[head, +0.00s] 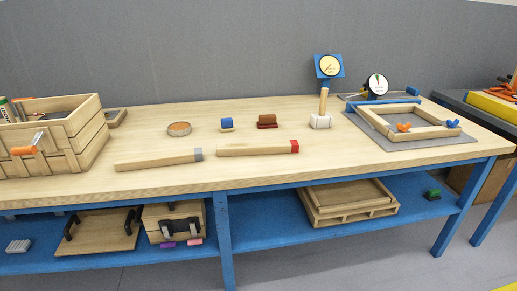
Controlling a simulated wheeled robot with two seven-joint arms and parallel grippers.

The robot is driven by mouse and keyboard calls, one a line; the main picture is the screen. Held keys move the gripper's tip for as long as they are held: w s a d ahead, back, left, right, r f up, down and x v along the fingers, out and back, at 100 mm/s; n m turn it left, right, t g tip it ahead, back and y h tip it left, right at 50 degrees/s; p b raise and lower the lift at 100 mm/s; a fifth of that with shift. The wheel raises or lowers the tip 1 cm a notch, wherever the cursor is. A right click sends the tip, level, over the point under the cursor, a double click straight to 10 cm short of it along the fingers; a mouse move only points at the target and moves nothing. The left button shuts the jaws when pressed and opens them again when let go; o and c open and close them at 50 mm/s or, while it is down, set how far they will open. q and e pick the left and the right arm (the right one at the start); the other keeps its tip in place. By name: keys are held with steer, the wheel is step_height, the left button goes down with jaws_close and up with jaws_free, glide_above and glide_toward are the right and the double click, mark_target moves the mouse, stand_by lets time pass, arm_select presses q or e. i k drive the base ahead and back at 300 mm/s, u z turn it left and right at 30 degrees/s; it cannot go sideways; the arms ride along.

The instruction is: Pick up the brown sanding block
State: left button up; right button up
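The brown sanding block (268,119) sits on the wooden workbench top (140,178), near the middle of the head view. Its upper part is brown, with a dark red layer underneath. A similar block with a blue top (227,122) and a tan base stands a little to its left, apart from it. Neither of my grippers is in the head view, and nothing touches the brown block.
Two wooden bars, one grey-tipped (155,161) and one red-tipped (255,149), lie in front of the blocks. A wooden crate (85,129) stands far left. A gauge stand (324,103) and wooden frame (385,127) are right.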

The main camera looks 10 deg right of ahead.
mark_target(265, 121)
steer(key=z, duration=0.65)
steer(key=i, duration=1.5)
steer(key=u, duration=0.7)
steer(key=k, duration=0.5)
steer(key=z, duration=2.2)
steer(key=k, duration=0.45)
steer(key=u, duration=2.7)
steer(key=i, duration=0.15)
steer(key=z, duration=1.9)
